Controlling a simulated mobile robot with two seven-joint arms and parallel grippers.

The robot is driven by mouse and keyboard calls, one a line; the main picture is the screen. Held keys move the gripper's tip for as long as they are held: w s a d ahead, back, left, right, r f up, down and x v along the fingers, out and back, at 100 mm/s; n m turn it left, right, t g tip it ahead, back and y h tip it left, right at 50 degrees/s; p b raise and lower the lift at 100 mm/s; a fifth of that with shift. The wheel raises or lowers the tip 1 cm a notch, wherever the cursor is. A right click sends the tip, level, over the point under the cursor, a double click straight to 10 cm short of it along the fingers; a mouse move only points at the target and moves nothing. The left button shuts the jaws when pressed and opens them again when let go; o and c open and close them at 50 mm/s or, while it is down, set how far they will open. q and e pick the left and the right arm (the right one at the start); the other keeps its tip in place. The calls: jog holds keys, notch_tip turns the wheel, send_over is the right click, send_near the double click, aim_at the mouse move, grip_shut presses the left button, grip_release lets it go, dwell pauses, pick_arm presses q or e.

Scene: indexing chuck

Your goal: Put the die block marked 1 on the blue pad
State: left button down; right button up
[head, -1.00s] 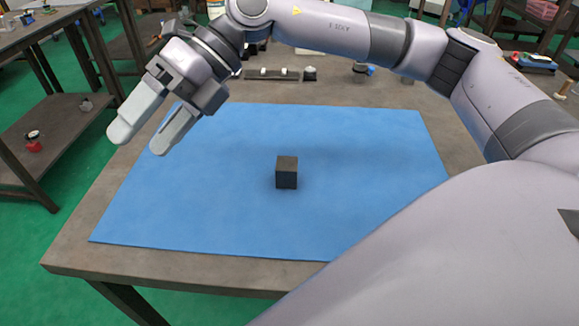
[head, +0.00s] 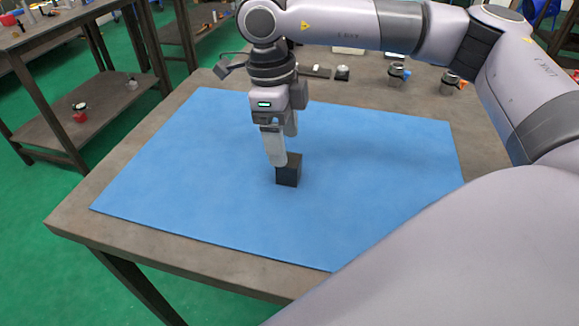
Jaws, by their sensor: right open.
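A small dark block (head: 289,175) sits on the blue pad (head: 190,180), near its middle. No marking on the block can be made out. My right gripper (head: 283,150) points down over the block, with its near finger overlapping the block's upper left part in the head view. The far finger shows behind it, to the right. The gripper is open; whether a finger touches the block I cannot tell. My left gripper is not in view.
The pad lies on a brown table (head: 70,222). Several small metal parts (head: 395,75) stand along the table's far side. A shelf table (head: 75,105) with a red item (head: 80,117) stands to the left. The pad around the block is clear.

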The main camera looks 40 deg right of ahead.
aim_at(289, 158)
jog(key=f, duration=0.2)
jog(key=s+f, duration=0.1)
jog(key=f, duration=0.2)
jog(key=shift+s+d+f+p, duration=0.1)
jog(key=shift+d+p, duration=0.05)
jog(key=shift+p, duration=0.15)
jog(key=c, duration=1.2)
grip_shut()
